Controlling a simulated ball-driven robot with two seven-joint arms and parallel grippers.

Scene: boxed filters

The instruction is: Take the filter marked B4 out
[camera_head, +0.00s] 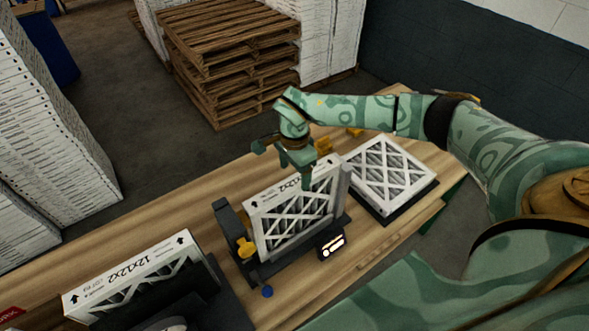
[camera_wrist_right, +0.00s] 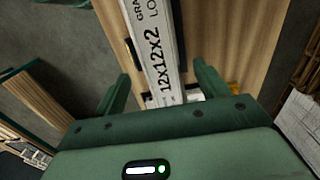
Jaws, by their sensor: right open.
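A white-framed filter (camera_head: 295,222) with a criss-cross face stands upright in a black holder (camera_head: 262,272) at the middle of the table. Its top edge carries printed text and an arrow. In the right wrist view the filter's edge (camera_wrist_right: 152,45), printed "12x12x2", runs between my fingers. My right gripper (camera_head: 283,166) is open just above the filter's top edge; its fingers (camera_wrist_right: 160,92) lie on either side of that edge, with gaps visible. I cannot read a B4 mark on any filter. My left gripper is not in view.
Another filter (camera_head: 386,172) lies flat on a black base at the right. A "12x12x2" filter (camera_head: 125,283) stands upright at the lower left. The wooden table (camera_head: 190,218) has bare room between the stands. Pallets (camera_head: 225,50) and white stacks are behind.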

